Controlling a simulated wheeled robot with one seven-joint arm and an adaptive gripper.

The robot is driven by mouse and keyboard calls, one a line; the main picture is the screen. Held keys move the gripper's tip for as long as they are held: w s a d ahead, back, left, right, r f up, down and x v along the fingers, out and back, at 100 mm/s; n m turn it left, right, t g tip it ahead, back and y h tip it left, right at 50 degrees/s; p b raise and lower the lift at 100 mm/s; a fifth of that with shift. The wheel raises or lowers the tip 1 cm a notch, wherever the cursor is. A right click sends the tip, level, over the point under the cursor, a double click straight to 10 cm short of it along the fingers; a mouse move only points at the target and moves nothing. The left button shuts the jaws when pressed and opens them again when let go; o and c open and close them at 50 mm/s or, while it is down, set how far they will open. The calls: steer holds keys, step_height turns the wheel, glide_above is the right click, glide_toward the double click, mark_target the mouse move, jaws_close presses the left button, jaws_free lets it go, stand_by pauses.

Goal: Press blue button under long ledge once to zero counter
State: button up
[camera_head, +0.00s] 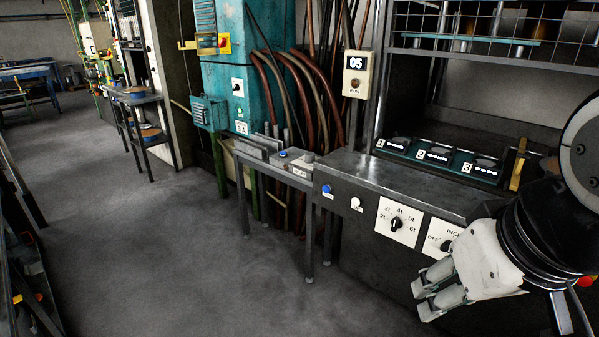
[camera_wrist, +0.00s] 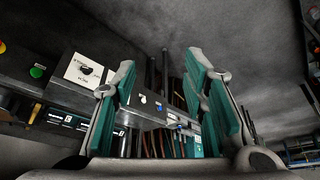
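The blue button (camera_head: 326,190) sits at the left end of the dark front panel, just under the long grey ledge (camera_head: 350,170). In the wrist view a small blue button (camera_wrist: 159,107) shows between my fingers, beside a white one. The counter (camera_head: 355,63) is a cream box on a post above the ledge and reads 05. My gripper (camera_head: 420,298) is at the lower right in the head view, in front of the panel, right of and below the blue button and apart from it. In the wrist view its two teal-padded fingers (camera_wrist: 160,68) are spread and empty.
A white button (camera_head: 356,204), a numbered dial (camera_head: 396,222) and another dial (camera_head: 442,238) line the panel between the blue button and my gripper. A second blue button (camera_head: 283,154) is on the small side table. Open floor (camera_head: 190,260) lies left.

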jaws_close()
stand_by(1.1)
